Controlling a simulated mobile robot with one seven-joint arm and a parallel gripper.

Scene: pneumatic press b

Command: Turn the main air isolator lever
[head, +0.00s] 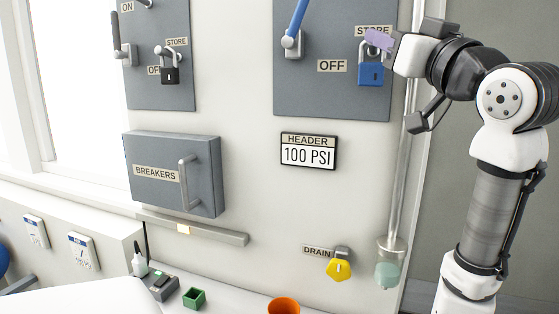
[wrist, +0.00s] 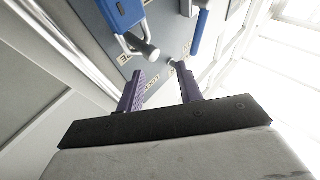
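A blue lever (head: 299,14) rises from a white hub on the right grey panel (head: 333,95); its top is cut off by the picture edge. An OFF plate sits to the right of the hub. A blue bar that looks like this lever shows in the wrist view (wrist: 198,36). A blue padlock (head: 370,73) hangs under the STORE plate; it is also in the wrist view (wrist: 122,13), upper left. My gripper (head: 380,40) has purple fingers by the STORE plate, right of the lever. In the wrist view (wrist: 160,90) its fingers are apart with nothing visibly held.
A left grey panel (head: 140,90) carries another lever and a black padlock (head: 169,72). Below are a BREAKERS box (head: 150,190), a 100 PSI header display (head: 308,151) and a yellow drain knob (head: 339,270). A vertical pipe (head: 401,190) runs beside my arm.

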